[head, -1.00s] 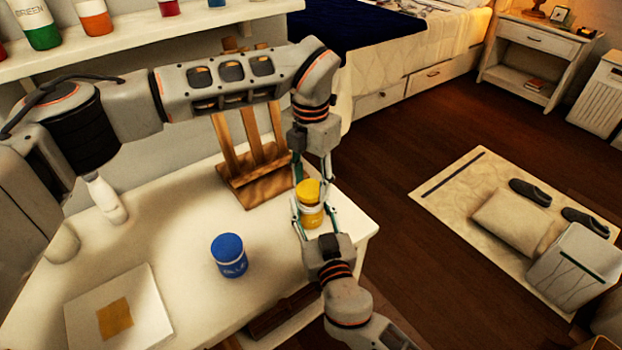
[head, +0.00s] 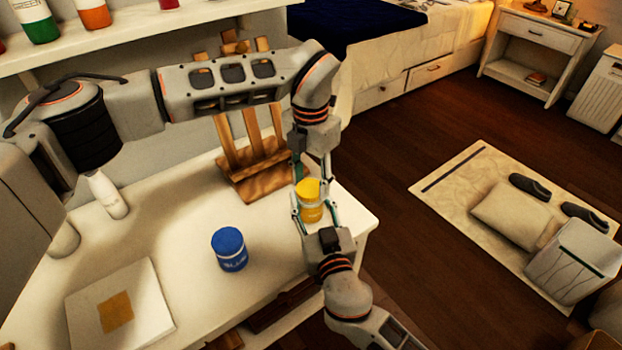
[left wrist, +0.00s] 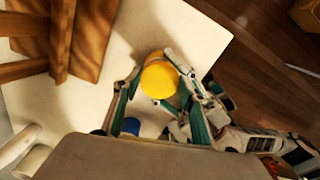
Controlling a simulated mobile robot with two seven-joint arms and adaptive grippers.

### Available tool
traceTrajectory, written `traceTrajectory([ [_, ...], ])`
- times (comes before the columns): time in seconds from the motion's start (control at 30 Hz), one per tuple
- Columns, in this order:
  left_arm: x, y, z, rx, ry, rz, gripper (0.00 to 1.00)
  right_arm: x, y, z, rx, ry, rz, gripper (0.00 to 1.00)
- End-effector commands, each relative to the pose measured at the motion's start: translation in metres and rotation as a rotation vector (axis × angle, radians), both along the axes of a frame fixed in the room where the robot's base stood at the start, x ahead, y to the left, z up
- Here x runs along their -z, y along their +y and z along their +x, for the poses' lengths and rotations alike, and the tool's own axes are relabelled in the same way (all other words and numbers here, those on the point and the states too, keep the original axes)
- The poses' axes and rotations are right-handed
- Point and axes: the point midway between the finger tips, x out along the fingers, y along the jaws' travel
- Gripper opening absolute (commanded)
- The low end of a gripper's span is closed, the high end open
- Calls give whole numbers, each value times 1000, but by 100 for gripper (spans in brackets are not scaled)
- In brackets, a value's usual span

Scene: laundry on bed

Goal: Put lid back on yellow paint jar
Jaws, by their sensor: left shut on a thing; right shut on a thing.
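The yellow paint jar (head: 312,213) stands near the right edge of the white table, with its yellow lid (head: 307,187) at its top. Whether the lid is fully seated I cannot tell. My left gripper (head: 311,180) reaches down from above and is shut on the lid. In the left wrist view the round lid (left wrist: 159,79) shows from above between the fingers and hides most of the jar. My right gripper (head: 318,212) comes from the front and is shut around the jar; its fingers also show beside the lid in the left wrist view.
A blue paint jar (head: 229,249) stands left of the yellow one. A wooden easel (head: 255,170) is behind it. A white bottle (head: 107,195) and a canvas with a tan square (head: 120,308) are farther left. The white table (head: 190,215) is clear between them.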

Motion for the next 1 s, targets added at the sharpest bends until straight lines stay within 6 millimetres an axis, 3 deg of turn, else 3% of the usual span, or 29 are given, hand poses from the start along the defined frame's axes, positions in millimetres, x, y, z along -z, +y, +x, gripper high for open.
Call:
traceTrajectory([
  [0.57, 8, 0, 0, 27, -1, 0, 33, 0, 0, 0, 0, 0, 0, 0],
  [0.67, 7, 0, 0, 136, -2, 2, 33, 0, 0, 0, 0, 0, 0, 0],
  [1.0, 8, -1, -2, 807, -2, 2, 33, 0, 0, 0, 0, 0, 0, 0],
])
